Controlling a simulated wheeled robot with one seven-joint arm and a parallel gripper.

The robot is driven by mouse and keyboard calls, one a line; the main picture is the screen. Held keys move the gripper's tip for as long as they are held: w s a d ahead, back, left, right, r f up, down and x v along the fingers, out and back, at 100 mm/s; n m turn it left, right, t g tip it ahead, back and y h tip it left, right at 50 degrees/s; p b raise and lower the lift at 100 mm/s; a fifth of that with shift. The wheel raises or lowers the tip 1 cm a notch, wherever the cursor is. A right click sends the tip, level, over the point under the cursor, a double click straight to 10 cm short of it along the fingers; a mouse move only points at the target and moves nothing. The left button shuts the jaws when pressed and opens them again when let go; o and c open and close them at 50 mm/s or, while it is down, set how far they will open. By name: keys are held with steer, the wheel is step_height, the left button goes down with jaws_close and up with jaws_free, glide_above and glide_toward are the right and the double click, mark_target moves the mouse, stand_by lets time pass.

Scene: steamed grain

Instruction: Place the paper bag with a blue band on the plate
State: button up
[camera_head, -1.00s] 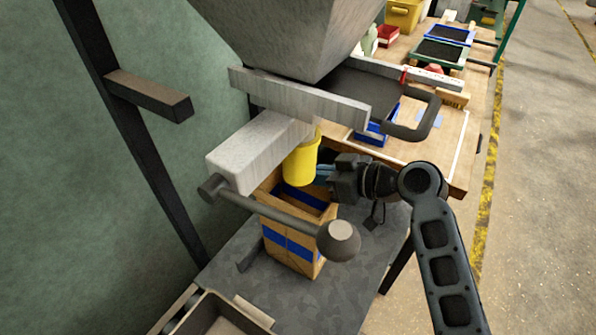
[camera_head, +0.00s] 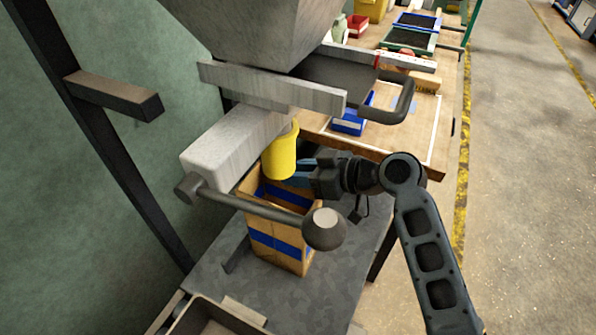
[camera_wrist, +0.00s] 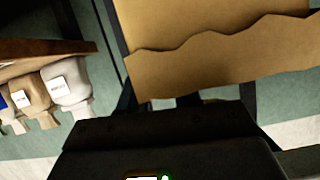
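The brown paper bag with a blue band (camera_head: 289,264) stands upright under the yellow spout (camera_head: 281,160) in the head view. A grey rod with a round knob crosses in front of it. A dark grey metal plate (camera_head: 325,290) lies beneath the bag. My gripper (camera_head: 298,174) is at the bag's upper right edge, its bluish fingers partly hidden by the spout and bag. In the wrist view, brown paper with a wavy edge (camera_wrist: 215,60) fills the upper right, close to my gripper. Whether the fingers are closed on the paper is not clear.
A grey hopper (camera_head: 255,35) with a handled lever hangs above the bag. A wooden table (camera_head: 395,140) with a blue bin (camera_head: 349,122) stands behind my gripper. An open tray (camera_head: 205,318) is at the front left. Several labelled sacks (camera_wrist: 68,80) show in the wrist view.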

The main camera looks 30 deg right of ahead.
steer(key=b+v, duration=0.1)
steer(key=v, duration=1.1)
steer(key=s+f+m+h, duration=0.6)
steer(key=s+f, duration=0.4)
steer(key=s, duration=0.4)
steer(key=s+a+r+t+h, duration=0.1)
steer(key=s+a+r+t, duration=0.1)
steer(key=s+r, duration=0.3)
steer(key=s+a+r+t+h, duration=0.1)
steer(key=s+a+r, duration=0.3)
steer(key=s, duration=0.8)
steer(key=shift+s+a+r+t, duration=0.25)
steer(key=shift+r+t, duration=0.25)
steer(key=shift+r, duration=0.15)
steer(key=shift+c, duration=0.2)
